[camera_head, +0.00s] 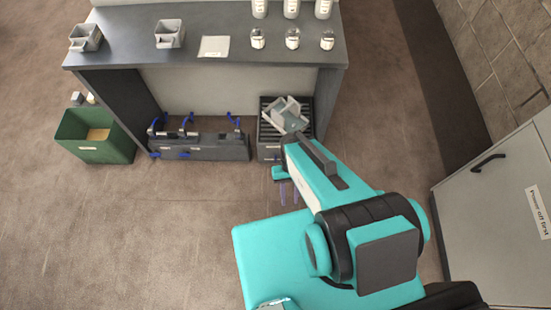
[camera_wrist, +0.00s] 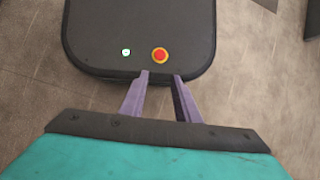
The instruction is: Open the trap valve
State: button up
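A long dark unit (camera_head: 205,150) sits on the floor under the counter and carries several blue handles (camera_head: 187,120). Which of them, if any, belongs to the trap valve I cannot tell; no label is legible. To its right, a dark slatted crate (camera_head: 268,128) holds a grey-white angular piece (camera_head: 286,112). My gripper (camera_head: 289,193) is low in front of the crate, partly hidden by my arm and apart from the blue handles. In the wrist view my gripper (camera_wrist: 161,76) has two purple fingers with a gap between them and nothing in it.
A grey counter (camera_head: 240,38) stands above the unit, bearing grey cups (camera_head: 170,34), a white sheet (camera_head: 214,46), and jars (camera_head: 292,39). A green bin (camera_head: 95,135) stands left. A cabinet labelled "Power off first" (camera_head: 500,205) stands right. Floor before the unit is clear.

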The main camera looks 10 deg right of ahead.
notch_tip(320, 180, up, 10)
jog(key=d+h+p, duration=0.1)
jog(key=d+p, duration=0.1)
jog(key=p, duration=0.8)
jog(key=shift+s+d+n, duration=0.3)
jog(key=shift+d, duration=0.1)
